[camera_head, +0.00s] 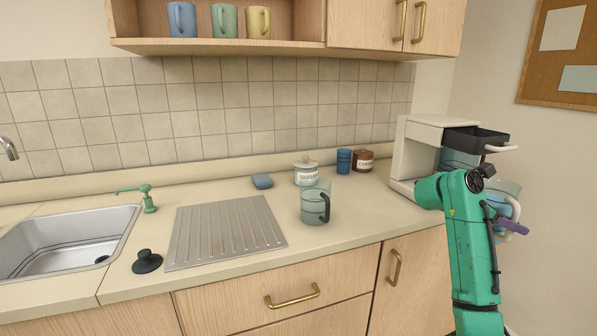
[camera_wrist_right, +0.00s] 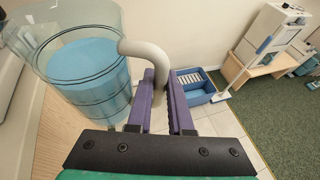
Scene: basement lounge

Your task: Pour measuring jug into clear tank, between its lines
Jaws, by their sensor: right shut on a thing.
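The measuring jug (camera_wrist_right: 92,75) is clear, with dark lines, a pale grey handle and blue liquid inside. My right gripper (camera_wrist_right: 165,98) has its purple fingers shut on the handle. In the head view the jug (camera_head: 507,190) hangs in the air beyond the counter's right end, partly hidden by my green right arm, and looks about upright. A bluish clear part (camera_head: 458,158) shows at the white coffee machine (camera_head: 418,150), below a black tray; it may be the clear tank, but my arm hides much and I see no lines. My left gripper is out of view.
A clear jug with a dark handle (camera_head: 314,205) stands on the counter (camera_head: 345,215). Behind it are a sugar jar (camera_head: 306,175), a blue cup (camera_head: 344,161) and a brown jar (camera_head: 363,161). The black tray (camera_head: 475,139) juts out above my wrist. A blue crate (camera_wrist_right: 194,88) is on the floor.

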